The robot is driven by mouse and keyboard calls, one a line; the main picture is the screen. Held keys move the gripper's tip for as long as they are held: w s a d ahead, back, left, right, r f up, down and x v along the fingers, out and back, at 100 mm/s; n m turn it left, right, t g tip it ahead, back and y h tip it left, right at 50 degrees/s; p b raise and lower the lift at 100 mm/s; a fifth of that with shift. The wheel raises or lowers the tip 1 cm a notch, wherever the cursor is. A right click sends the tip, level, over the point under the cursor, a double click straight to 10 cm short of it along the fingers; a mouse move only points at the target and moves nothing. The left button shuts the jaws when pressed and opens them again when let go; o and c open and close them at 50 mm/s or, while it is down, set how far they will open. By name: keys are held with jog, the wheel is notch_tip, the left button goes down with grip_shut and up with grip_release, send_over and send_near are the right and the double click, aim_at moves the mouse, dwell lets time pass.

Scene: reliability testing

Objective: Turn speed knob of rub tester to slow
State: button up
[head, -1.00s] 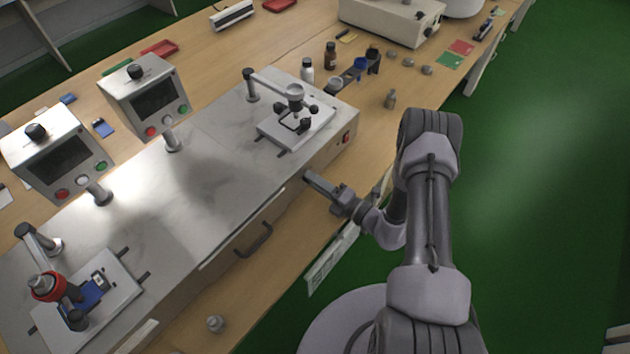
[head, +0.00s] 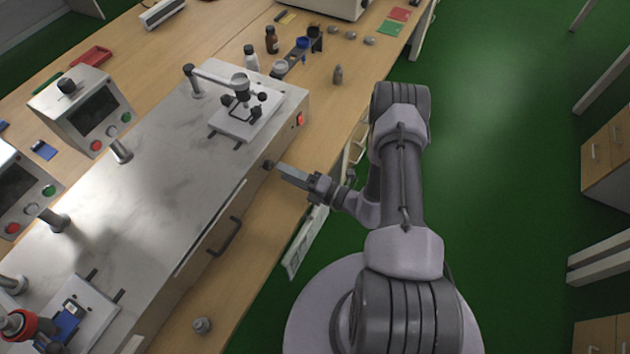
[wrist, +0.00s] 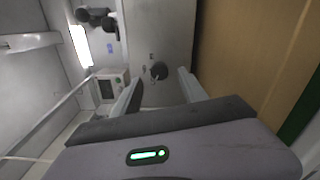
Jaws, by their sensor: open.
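The rub tester (head: 165,190) is a long grey machine on the wooden bench. Its speed knob (head: 268,164) is a small dark round knob on the front face, right of the drawer handle. It also shows in the wrist view (wrist: 158,70), between and beyond my two fingers, with small markings beside it that I cannot read. I cannot tell its setting. My gripper (head: 281,170) is open and empty, with its fingers toward the knob and a small gap before it. A red switch (head: 299,119) glows on the same face, further right.
Small bottles and cups (head: 280,50) stand behind the tester's right end. The bench strip before the knob is clear. Green floor (head: 490,150) lies to the right.

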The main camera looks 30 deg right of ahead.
jog(key=p+v, duration=0.1)
jog(key=v, duration=1.2)
jog(key=shift+p, duration=0.3)
jog(key=shift+s+d, duration=0.15)
jog(key=a+r+n+g+b, duration=0.1)
jog(key=a+r+n+g, duration=0.35)
jog(key=r+n, duration=0.2)
jog(key=s+a+r+n+g+y, duration=0.1)
jog(key=a+r+n+g, duration=0.2)
jog(key=r+n+g, duration=0.4)
jog(key=a+r+n+g+b, duration=0.1)
jog(key=a+r+n+g, duration=0.15)
jog(key=r+n, duration=0.5)
jog(key=s+a+r+n+t+h+b, duration=0.1)
jog(key=s+r+n+h, duration=0.3)
jog(key=n, duration=0.5)
jog(key=s+a+r+n+t+h, duration=0.3)
jog(key=s+r+n+t+h, duration=0.1)
jog(key=n, duration=0.6)
notch_tip(320, 180, up, 3)
jog(key=shift+s+r+h+b, duration=0.2)
jog(key=shift+s+h+b, duration=0.2)
jog(key=shift+s+h, duration=0.55)
